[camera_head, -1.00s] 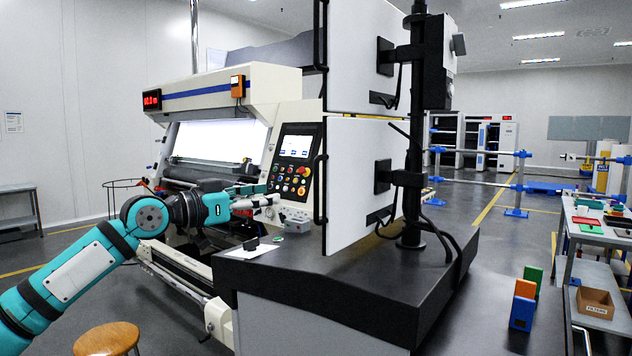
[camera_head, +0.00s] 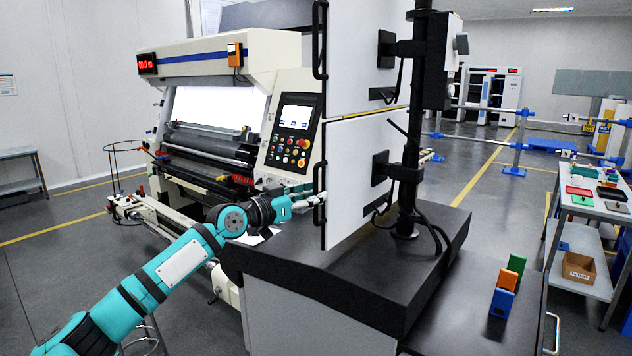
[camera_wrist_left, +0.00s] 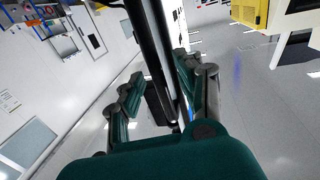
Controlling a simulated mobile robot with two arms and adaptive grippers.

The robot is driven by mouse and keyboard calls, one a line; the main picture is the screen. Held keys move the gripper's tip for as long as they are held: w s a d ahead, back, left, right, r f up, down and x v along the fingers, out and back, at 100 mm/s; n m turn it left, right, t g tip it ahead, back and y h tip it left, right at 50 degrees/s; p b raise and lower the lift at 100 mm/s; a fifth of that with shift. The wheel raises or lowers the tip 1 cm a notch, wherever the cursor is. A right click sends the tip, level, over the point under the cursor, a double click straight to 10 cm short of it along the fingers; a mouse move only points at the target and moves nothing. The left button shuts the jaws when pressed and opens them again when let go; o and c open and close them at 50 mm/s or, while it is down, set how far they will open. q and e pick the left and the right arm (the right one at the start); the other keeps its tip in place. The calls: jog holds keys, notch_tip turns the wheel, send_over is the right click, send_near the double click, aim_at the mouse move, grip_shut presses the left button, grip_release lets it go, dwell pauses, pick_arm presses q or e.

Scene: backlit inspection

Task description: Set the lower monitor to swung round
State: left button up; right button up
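The lower monitor (camera_head: 358,180) is a white flat panel seen from its back, held by a black bracket on a black post (camera_head: 409,150). A slim black upright handle (camera_head: 323,178) runs along its left edge. My left gripper (camera_head: 316,199) is at the lower part of this handle. In the left wrist view, the fingers (camera_wrist_left: 158,88) stand apart with a dark bar (camera_wrist_left: 150,45) running between them. A gap shows beside the bar, so the gripper looks open around it; contact is not clear. My right gripper is out of view.
The upper monitor (camera_head: 358,60) hangs just above on the same post. A black-topped cabinet (camera_head: 300,262) carries the post. The inspection machine (camera_head: 215,100) with its control panel (camera_head: 293,135) stands behind my left arm. Orange and blue blocks (camera_head: 502,300) sit at the right.

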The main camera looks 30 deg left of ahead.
pick_arm(q)
jog(key=shift+w+d, duration=0.2)
jog(key=shift+w, duration=0.45)
grip_shut()
jog(key=shift+w, duration=0.1)
